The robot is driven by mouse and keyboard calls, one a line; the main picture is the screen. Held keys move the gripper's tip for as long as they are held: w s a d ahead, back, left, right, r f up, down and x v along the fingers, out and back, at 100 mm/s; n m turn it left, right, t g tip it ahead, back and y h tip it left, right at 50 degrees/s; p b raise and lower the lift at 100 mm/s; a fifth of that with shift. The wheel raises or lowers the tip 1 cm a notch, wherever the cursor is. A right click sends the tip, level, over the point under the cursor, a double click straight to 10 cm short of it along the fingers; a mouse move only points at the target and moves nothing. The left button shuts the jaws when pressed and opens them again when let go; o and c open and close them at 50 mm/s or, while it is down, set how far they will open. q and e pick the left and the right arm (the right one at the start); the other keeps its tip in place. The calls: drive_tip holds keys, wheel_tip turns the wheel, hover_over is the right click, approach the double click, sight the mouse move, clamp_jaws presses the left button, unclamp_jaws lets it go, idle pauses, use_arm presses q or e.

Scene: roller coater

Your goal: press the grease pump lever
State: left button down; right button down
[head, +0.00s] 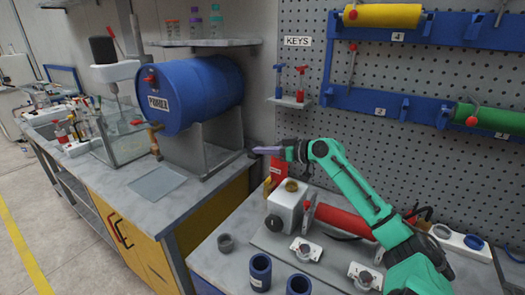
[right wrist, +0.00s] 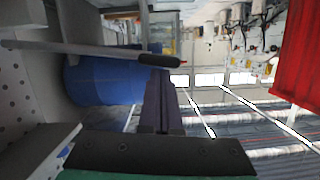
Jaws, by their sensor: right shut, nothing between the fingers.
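My right gripper (head: 262,150) reaches in from the right over the front table, its purple-grey fingers shut and empty, pointing left. In the right wrist view my shut fingers (right wrist: 160,78) point up the picture. A grey lever bar with a dark grip (right wrist: 158,60), which looks like the pump lever, crosses just beyond the fingertips there. I cannot tell whether they touch. In the head view a red housing (head: 277,174) stands below my gripper, partly hidden by my arm, and I cannot make out the lever clearly. My left gripper is not in view.
A blue primer drum (head: 202,92) lies on a grey stand at the left. A white tank (head: 286,208), a red roller (head: 343,221) and blue cups (head: 260,272) stand on the front table. A pegboard (head: 300,110) with roller racks closes off the back.

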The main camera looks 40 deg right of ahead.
wheel_tip(320, 180, down, 7)
drive_tip(key=a+n+h+b, duration=0.1)
drive_tip(key=n+b, duration=0.1)
drive_tip(key=b, duration=0.5)
drive_tip(key=shift+s+r+n+b, duration=0.2)
drive_tip(key=shift+n+b, duration=0.1)
drive_tip(key=shift+n, duration=0.1)
drive_tip(key=shift+f, duration=0.1)
